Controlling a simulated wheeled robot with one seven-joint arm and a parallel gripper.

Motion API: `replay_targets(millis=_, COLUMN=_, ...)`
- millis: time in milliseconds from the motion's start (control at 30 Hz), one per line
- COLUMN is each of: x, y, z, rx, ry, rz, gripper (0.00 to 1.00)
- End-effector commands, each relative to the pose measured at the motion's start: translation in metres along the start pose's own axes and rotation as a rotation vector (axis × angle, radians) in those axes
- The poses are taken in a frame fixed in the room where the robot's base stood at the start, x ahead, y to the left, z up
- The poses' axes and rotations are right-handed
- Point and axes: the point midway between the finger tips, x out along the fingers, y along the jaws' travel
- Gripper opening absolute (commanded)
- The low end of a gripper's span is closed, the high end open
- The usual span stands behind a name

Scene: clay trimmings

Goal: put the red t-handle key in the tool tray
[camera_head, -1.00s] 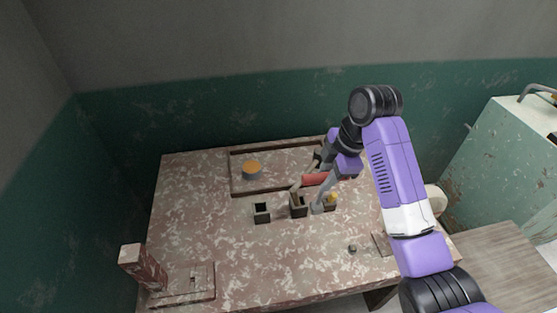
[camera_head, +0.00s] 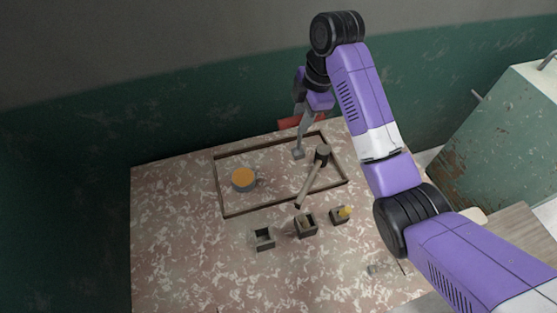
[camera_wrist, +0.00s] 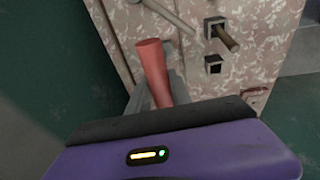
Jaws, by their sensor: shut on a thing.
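My gripper (camera_head: 304,116) is shut on the red t-handle key (camera_head: 289,124) and holds it up over the back of the table. The key's red handle lies sideways, and a grey shaft appears to hang below it. In the wrist view the red handle (camera_wrist: 152,60) stands out between the grey fingers. The tool tray seems to be the brown-rimmed frame (camera_head: 221,190) on the table. The key's lower end appears above the tray's back part; I cannot tell the exact height.
A green cabinet (camera_head: 500,130) is at right. The tray's middle is clear.

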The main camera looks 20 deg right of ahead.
Motion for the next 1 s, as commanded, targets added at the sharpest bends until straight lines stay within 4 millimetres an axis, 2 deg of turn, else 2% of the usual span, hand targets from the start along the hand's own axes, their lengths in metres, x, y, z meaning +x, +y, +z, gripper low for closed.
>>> replay_targets(millis=300, x=0.061, y=-0.008, z=0.008, rx=-0.001, ry=0.002, rz=-0.002, gripper=0.00)
replay_targets(millis=367, x=0.065, y=-0.009, z=0.010, rx=0.002, ry=0.001, rz=-0.004, gripper=0.00)
replay_targets(millis=700, x=0.133, y=-0.017, z=0.021, rx=0.000, ry=0.000, rz=-0.004, gripper=0.00)
replay_targets(millis=1000, x=0.160, y=-0.019, z=0.025, rx=0.000, ry=0.000, rz=-0.001, gripper=0.00)
